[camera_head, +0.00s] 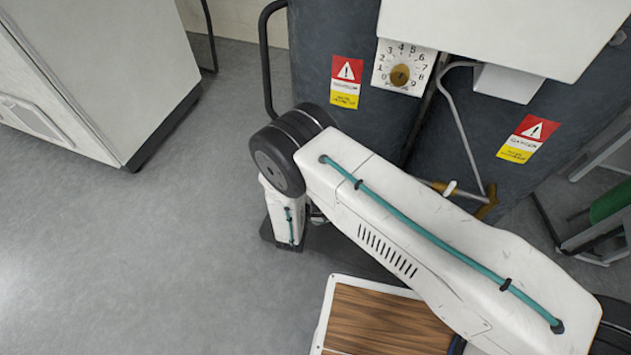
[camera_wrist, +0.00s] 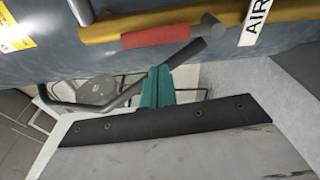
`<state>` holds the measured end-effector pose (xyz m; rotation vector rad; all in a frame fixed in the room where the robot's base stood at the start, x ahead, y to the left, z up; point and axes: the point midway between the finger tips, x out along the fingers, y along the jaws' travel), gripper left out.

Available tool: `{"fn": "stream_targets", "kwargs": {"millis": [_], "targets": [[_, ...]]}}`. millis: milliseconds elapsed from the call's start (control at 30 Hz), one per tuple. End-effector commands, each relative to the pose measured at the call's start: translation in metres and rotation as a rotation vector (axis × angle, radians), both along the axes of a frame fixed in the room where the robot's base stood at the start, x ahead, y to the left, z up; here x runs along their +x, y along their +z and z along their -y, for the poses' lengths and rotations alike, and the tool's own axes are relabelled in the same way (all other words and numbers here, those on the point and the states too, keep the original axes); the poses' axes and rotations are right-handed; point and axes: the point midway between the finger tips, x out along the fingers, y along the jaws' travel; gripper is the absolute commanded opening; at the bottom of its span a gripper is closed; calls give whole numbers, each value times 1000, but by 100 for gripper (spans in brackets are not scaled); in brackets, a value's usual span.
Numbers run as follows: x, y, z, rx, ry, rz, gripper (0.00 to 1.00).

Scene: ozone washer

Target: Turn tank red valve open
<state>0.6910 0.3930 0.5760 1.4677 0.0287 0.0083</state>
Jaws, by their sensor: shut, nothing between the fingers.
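The red valve handle (camera_wrist: 155,32) shows in the wrist view as a red grip on a grey stem, lying along an ochre pipe (camera_wrist: 250,17) in front of the dark tank (camera_wrist: 285,55). My gripper (camera_wrist: 158,74), with teal fingers, is shut and empty. Its tips are just below the red handle in the picture, with a visible gap. A slanting grey bar (camera_wrist: 190,55) passes close by the fingertips; I cannot tell whether they touch. In the head view the tank (camera_head: 445,120) stands behind my arm; the red handle and my gripper are not visible there.
In the head view a numbered dial (camera_head: 403,68) and warning labels (camera_head: 346,82) are on the tanks. A bent grey pipe (camera_head: 461,130) runs down to an ochre fitting (camera_head: 487,207). A white cabinet (camera_head: 95,70) stands at left; grey floor (camera_head: 150,250) is free there.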

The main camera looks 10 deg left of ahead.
Motion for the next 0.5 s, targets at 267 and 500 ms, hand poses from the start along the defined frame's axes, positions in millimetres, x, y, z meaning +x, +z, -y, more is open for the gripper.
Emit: {"fn": "stream_targets", "kwargs": {"millis": [267, 500], "targets": [[-49, 0, -11, -2, 1, 0, 0], [-87, 0, -10, -1, -1, -1, 0]]}}
